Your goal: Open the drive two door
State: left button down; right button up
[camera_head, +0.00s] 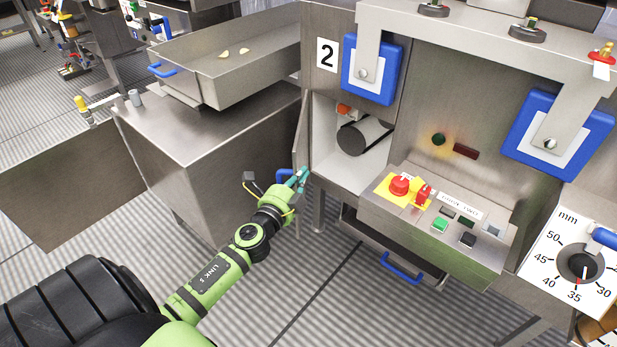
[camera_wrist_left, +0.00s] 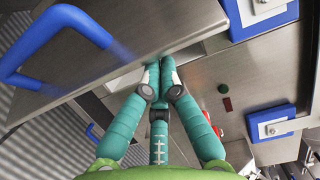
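The drive two door (camera_head: 302,130) stands swung out at the left of the opening below the "2" sign (camera_head: 327,55), seen nearly edge-on. The compartment inside (camera_head: 345,168) is exposed, with a dark round motor (camera_head: 365,136) in it. The door's blue handle (camera_head: 284,175) is on its outer left face; the left wrist view shows this handle (camera_wrist_left: 50,40) large at upper left. My left gripper (camera_head: 303,178) is at the door's lower free edge, beside the handle and not around it. Its teal fingertips (camera_wrist_left: 159,72) are together with nothing visible between them.
A control panel (camera_head: 440,215) with a red stop button (camera_head: 399,186) juts out right of the compartment. A blue-handled drawer (camera_head: 402,268) is below it. A metal cabinet (camera_head: 200,150) stands left of the door. Open striped floor (camera_head: 310,290) lies in front.

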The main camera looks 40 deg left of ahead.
pick_arm(q)
jog(key=s+a+m+h+b, duration=0.2)
jog(key=s+a+h+b, duration=0.1)
jog(key=a, duration=1)
jog(key=shift+s+h+b, duration=0.3)
jog(key=shift+s, duration=0.6)
pick_arm(e)
jog(key=shift+s+a+r+g, duration=0.2)
jog(key=shift+r+g, duration=0.15)
jog(key=shift+r, duration=0.45)
jog(key=shift+s+a+r+g, duration=0.15)
jog(key=shift+r+g, duration=0.2)
jog(key=shift+r, duration=0.4)
pick_arm(q)
jog(key=shift+a, duration=0.1)
pick_arm(e)
jog(key=shift+d, duration=0.1)
